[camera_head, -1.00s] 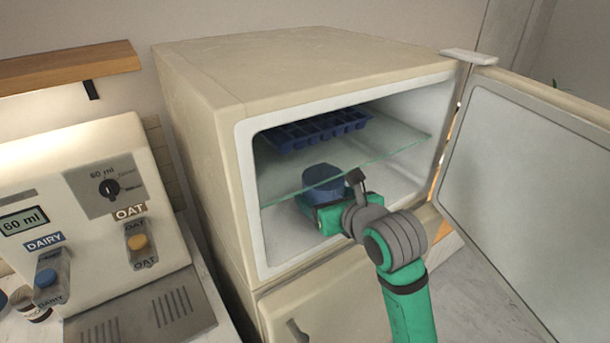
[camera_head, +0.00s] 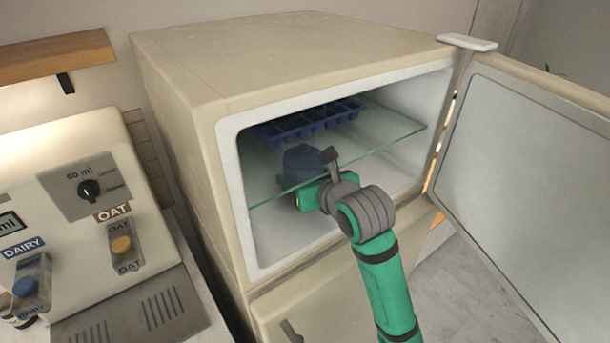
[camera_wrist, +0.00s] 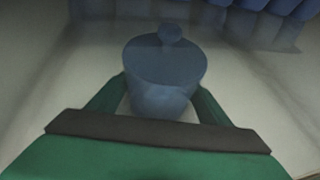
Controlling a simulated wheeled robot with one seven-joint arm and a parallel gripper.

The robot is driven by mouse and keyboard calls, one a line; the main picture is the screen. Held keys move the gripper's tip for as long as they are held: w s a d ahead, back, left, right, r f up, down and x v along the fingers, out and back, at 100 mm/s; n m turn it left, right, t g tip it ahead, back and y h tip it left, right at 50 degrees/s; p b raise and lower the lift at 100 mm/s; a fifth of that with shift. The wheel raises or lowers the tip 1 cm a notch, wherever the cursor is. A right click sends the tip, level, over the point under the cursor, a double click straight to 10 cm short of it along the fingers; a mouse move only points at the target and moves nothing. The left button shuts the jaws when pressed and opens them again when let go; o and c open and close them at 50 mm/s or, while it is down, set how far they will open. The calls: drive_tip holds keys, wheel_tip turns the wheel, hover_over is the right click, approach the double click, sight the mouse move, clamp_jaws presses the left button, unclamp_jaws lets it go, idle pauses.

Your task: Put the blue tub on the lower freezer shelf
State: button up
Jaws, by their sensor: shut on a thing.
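The blue tub (camera_head: 303,159) is inside the open upper compartment of the cream freezer (camera_head: 185,80). In the wrist view the tub (camera_wrist: 165,65) has a round lid with a knob and looks upright. My gripper (camera_head: 308,184) is shut on it, with a green finger on each side in the wrist view (camera_wrist: 160,97). A glass shelf (camera_head: 385,148) crosses the compartment. The tub and gripper overlap its front edge in the head view; I cannot tell whether the tub is above or below the glass, or touching a surface. The compartment floor (camera_head: 275,255) is partly visible.
A blue ice tray (camera_head: 310,124) sits at the back on the glass shelf. The freezer door (camera_head: 530,180) stands wide open at the right. A milk dispenser (camera_head: 60,200) stands at the left. The front left of the compartment floor looks clear.

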drive_tip(key=shift+s+a+f, duration=0.1)
drive_tip(key=shift+s+a, duration=0.05)
drive_tip(key=shift+a, duration=0.2)
drive_tip(key=o, duration=1.4)
drive_tip(key=shift+a, duration=0.1)
drive_tip(key=shift+c, duration=0.2)
drive_tip(key=shift+o, duration=0.8)
drive_tip(key=shift+d, duration=0.2)
